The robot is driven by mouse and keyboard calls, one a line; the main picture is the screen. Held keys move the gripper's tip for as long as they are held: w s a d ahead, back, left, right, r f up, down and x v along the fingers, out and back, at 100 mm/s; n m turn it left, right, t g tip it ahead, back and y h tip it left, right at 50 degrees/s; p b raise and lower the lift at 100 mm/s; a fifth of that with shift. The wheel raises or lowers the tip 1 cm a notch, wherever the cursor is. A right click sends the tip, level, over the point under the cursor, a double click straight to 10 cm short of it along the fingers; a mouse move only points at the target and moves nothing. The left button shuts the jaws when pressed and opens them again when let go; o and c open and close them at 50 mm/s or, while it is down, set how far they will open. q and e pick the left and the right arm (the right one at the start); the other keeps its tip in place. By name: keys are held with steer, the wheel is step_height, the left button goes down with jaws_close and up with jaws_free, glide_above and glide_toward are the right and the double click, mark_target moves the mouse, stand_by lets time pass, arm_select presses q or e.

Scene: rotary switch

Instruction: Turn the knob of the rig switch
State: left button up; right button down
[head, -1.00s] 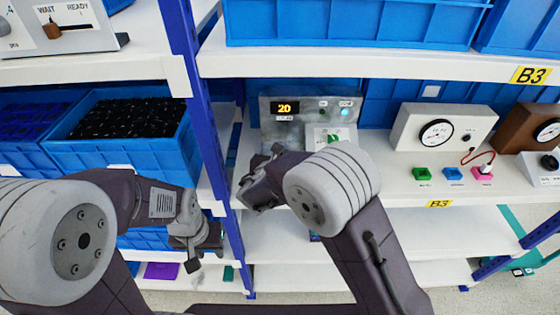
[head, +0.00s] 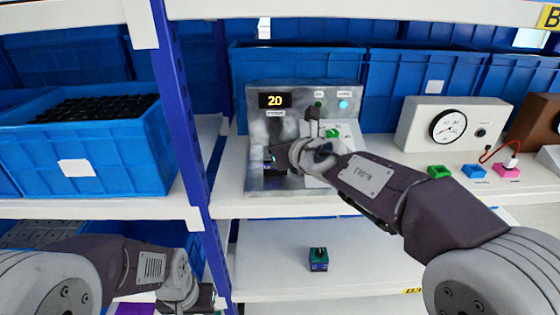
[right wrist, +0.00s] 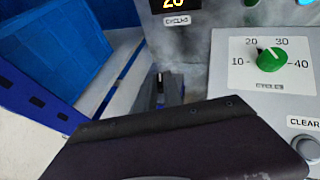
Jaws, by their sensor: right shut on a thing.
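The rig switch is a grey metal panel (head: 265,100) on the middle shelf, with a display reading 20.
A blue bin (head: 90,140) stands left of the blue shelf post (head: 180,110). A gauge box (head: 445,125) and green, blue and pink blocks (head: 475,171) are to the right. A small dark block (head: 318,259) lies on the lower shelf.

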arm_select(q)
steer(key=shift+f, duration=0.35)
arm_select(e)
steer(key=shift+a+y, duration=0.1)
steer(key=shift+y, duration=0.2)
steer(key=c, duration=1.4)
jaws_free()
steer(key=shift+w+a+f, duration=0.1)
steer(key=shift+f, duration=0.05)
steer(key=shift+o, duration=0.3)
steer(key=shift+w+a, duration=0.15)
steer(key=shift+a, duration=0.1)
arm_select(q)
steer(key=shift+w+a, duration=0.15)
steer(key=shift+a, duration=0.05)
arm_select(e)
steer(key=shift+d, duration=0.1)
arm_select(q)
steer(key=shift+d, duration=0.1)
arm_select(e)
steer(key=shift+d, duration=0.1)
